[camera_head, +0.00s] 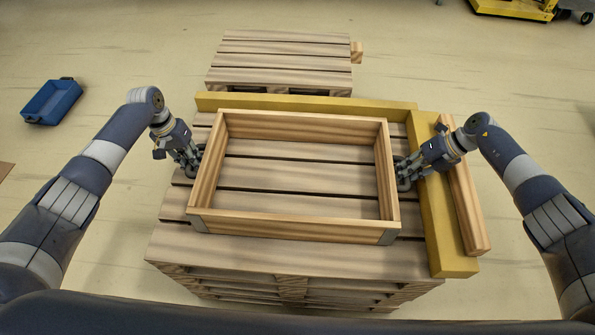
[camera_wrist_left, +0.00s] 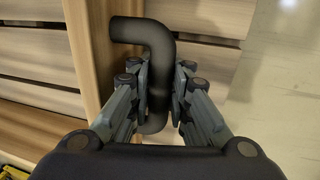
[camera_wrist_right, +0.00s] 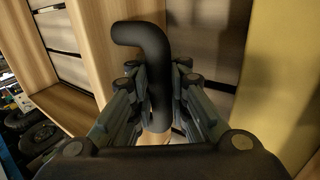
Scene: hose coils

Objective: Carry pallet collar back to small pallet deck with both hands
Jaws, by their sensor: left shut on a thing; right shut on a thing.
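The pallet collar (camera_head: 292,226) is an open wooden frame with grey metal corners. It is over the slatted top of the near pallet stack (camera_head: 290,262); whether it touches the slats I cannot tell. My left gripper (camera_head: 198,160) is shut on the dark handle (camera_wrist_left: 158,65) at the collar's left side. My right gripper (camera_head: 402,175) is shut on the dark handle (camera_wrist_right: 155,70) at its right side. A smaller wooden pallet deck (camera_head: 282,62) is behind the near stack, with its top bare.
A yellow beam (camera_head: 300,102) runs along the stack's back edge and another yellow beam (camera_head: 445,225) along its right edge. A wooden bar (camera_head: 468,205) lies outside the right beam. A blue bin (camera_head: 52,102) is on the floor at left. A yellow cart (camera_head: 515,8) is at the far right.

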